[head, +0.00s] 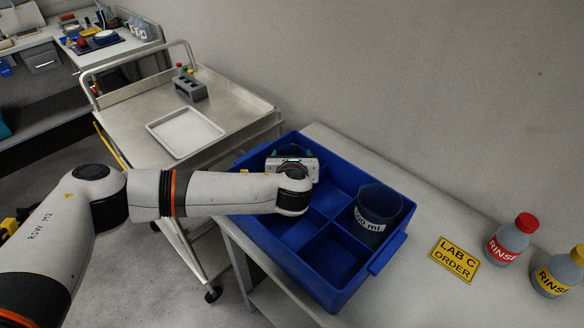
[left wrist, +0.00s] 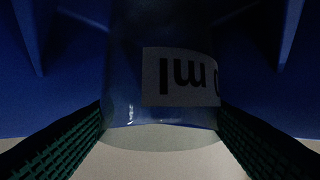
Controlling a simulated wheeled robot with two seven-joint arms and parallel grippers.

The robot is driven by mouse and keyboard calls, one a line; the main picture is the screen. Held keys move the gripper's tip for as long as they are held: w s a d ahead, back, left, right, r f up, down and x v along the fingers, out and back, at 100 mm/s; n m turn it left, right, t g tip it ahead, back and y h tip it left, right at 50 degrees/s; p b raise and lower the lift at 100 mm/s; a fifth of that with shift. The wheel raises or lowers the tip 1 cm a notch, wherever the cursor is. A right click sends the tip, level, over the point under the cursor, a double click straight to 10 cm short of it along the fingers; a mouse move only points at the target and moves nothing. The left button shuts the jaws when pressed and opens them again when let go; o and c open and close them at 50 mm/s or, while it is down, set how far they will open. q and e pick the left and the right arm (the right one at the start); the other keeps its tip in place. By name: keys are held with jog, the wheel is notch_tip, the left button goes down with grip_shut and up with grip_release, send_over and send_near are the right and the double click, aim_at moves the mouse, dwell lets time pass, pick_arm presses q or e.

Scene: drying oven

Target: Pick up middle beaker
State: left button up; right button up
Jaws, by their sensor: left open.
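My left gripper (head: 292,160) is over the back left part of the blue divided crate (head: 388,254). A dark beaker (head: 294,150) is mostly hidden behind it there. In the left wrist view, a beaker (left wrist: 125,85) with a white "ml" label, seen upside down, stands between the two green-black ribbed fingers of the open gripper (left wrist: 160,115). The fingers are close to its sides; I cannot tell whether they touch. Another dark beaker (head: 378,208) with an "ml" label stands in a right compartment of the crate. My right gripper is out of view.
The crate's front compartments look empty; low dividers separate them. On the table to the right are a yellow "LAB C ORDER" sign (head: 454,258), a red-capped bottle (head: 509,243) and a yellow-capped bottle (head: 557,274). A steel cart (head: 125,112) with a white tray (head: 187,133) stands behind left.

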pick_arm(q)
jog(key=shift+w+f, duration=0.25)
jog(key=shift+w, duration=0.25)
jog(key=c, duration=0.7)
jog(key=shift+o, duration=0.2)
jog(key=shift+r, duration=0.1)
